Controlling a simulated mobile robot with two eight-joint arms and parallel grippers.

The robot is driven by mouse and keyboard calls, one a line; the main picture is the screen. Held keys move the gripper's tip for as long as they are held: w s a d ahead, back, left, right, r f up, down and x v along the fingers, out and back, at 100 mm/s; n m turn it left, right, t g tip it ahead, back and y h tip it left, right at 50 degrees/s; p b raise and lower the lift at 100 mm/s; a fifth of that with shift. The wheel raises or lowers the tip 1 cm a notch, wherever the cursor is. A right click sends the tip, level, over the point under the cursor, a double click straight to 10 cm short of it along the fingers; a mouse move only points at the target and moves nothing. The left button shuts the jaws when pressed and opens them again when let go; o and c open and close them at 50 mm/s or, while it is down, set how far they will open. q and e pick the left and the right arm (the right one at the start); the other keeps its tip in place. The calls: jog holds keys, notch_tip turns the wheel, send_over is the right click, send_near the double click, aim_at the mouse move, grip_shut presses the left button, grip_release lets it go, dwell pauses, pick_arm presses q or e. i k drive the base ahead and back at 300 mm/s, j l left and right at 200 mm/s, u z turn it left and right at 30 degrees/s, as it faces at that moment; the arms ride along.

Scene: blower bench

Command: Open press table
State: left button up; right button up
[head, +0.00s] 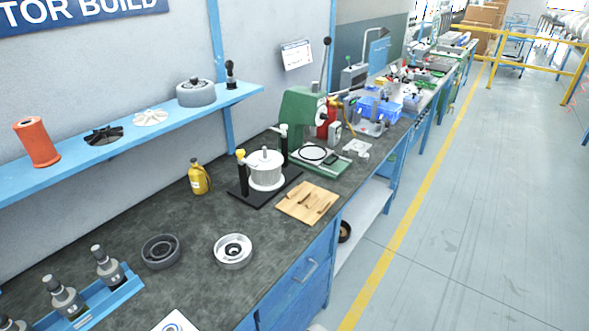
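A green press (299,110) stands against the wall on the dark workbench (205,215). Its low green base (330,169) carries a light plate with a black ring. A black lever with a ball knob rises behind the press. Just in front of it, a silver lidded pot (265,167) stands on a black plate between two dark posts, one with a yellow top. I see no hand or gripper of mine in the head view, and nothing is touching the press.
A wooden board (307,202) with small tools lies near the bench edge. A yellow bottle (200,178), a dark ring (161,251) and a silver ring part (233,251) stand nearer. A blue rack (92,306) holds several grey parts. A blue shelf (150,133) overhangs the back. The right aisle is clear.

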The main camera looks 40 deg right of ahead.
aim_at(315, 156)
jog(key=z, duration=1.6)
jog(key=i+u, duration=0.1)
jog(key=u, duration=0.3)
jog(key=l+u, duration=0.15)
jog(key=u, duration=0.25)
jog(key=i+l+u, duration=0.1)
jog(key=u, duration=0.3)
jog(key=i+l+u, duration=0.15)
jog(key=l+u, duration=0.15)
jog(key=l, duration=0.2)
jog(key=i+l+u, duration=0.1)
jog(key=l+u, duration=0.25)
jog(key=l, duration=0.15)
